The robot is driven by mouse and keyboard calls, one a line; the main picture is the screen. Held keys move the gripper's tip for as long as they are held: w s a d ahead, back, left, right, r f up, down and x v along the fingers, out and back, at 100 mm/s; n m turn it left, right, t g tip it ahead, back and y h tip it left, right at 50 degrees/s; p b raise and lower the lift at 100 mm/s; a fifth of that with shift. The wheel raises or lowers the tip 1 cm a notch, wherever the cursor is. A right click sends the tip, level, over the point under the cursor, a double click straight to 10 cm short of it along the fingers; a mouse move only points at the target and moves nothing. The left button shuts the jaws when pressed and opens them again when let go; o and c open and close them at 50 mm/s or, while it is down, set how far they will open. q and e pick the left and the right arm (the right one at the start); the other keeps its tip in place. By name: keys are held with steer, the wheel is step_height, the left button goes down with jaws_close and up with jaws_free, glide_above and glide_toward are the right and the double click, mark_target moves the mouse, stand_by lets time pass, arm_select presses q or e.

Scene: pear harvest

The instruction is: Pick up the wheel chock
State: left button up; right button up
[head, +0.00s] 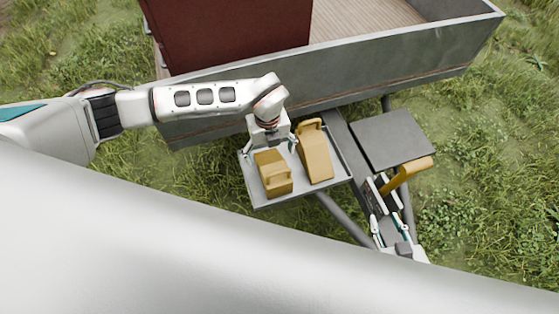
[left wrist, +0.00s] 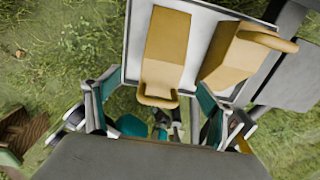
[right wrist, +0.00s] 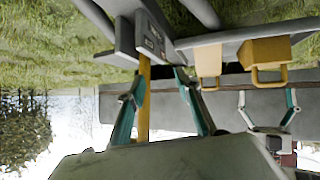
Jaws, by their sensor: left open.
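Two yellow wheel chocks with loop handles lie on a grey tray (head: 269,201). The left chock (head: 273,178) and the right chock (head: 316,160) both show in the head view. My left gripper (head: 269,150) is open and empty above the tray, by the left chock. In the left wrist view, one chock's handle (left wrist: 158,99) appears between the spread fingers, and the other chock (left wrist: 232,58) is to the right. My right gripper (right wrist: 160,76) has its fingers apart near a yellow bar (right wrist: 143,105), which appears between them; contact is not clear.
The trailer's grey side wall (head: 350,90) stands just behind the tray, with a dark red box (head: 235,35) on its bed. A flat grey plate (head: 392,138) and a yellow lever (head: 405,172) are to the tray's right. Grass surrounds the trailer.

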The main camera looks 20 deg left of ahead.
mark_target(273, 166)
arm_select(q)
steer(key=shift+w+f, duration=0.25)
steer(key=shift+f, duration=0.95)
steer(key=shift+s+f+b, duration=0.2)
steer(key=shift+f+b, duration=0.2)
steer(key=shift+f, duration=0.2)
steer(key=f, duration=0.1)
steer(key=f+b, duration=0.1)
steer(key=f, duration=0.2)
steer(key=shift+d+f, duration=0.15)
steer(key=shift+d, duration=0.25)
steer(key=shift+f, duration=0.4)
steer(key=shift+w+f, duration=0.1)
arm_select(e)
steer(key=f, duration=0.1)
steer(key=s+f, duration=0.1)
steer(key=f, duration=0.1)
steer(key=shift+s+d, duration=0.1)
steer(key=shift+s, duration=0.1)
arm_select(q)
steer(key=c, duration=1.7)
arm_select(e)
steer(key=shift+s+f+g, duration=0.2)
steer(key=shift+s+g, duration=0.05)
steer(key=shift+g, duration=0.05)
